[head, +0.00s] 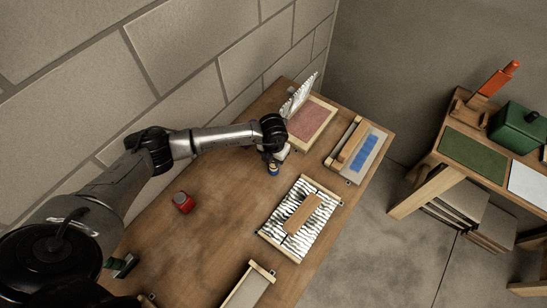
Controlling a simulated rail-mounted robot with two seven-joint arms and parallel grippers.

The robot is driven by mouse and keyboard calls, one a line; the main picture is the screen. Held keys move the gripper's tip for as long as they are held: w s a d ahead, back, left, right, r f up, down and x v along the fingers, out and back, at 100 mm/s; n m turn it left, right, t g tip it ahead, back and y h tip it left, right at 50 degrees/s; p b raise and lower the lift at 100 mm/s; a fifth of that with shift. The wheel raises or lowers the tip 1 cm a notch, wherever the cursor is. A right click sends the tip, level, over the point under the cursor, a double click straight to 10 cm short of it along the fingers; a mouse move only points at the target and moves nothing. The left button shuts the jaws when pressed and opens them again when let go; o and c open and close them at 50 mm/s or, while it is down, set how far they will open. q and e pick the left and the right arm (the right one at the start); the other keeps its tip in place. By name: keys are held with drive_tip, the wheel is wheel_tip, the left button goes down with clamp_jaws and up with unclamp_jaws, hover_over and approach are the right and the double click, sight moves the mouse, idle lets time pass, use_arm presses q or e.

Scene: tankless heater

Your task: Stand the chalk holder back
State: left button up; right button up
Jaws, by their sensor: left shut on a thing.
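My left gripper (276,157) reaches over the far part of the wooden table, pointing down. It is shut on a small blue item with a pale yellowish band (273,169), which seems to be the chalk holder. The item looks roughly upright; the fingers hide part of it, and I cannot tell whether it touches the table. My right gripper is not in view.
A brick wall borders the left. Table surface around the jar is clear.

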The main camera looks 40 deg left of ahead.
use_arm(q)
drive_tip(key=shift+f, duration=0.3)
drive_tip(key=o, duration=1)
drive_tip(key=shift+r, duration=0.15)
wheel_tip(320, 180, up, 14)
drive_tip(key=shift+f, duration=0.2)
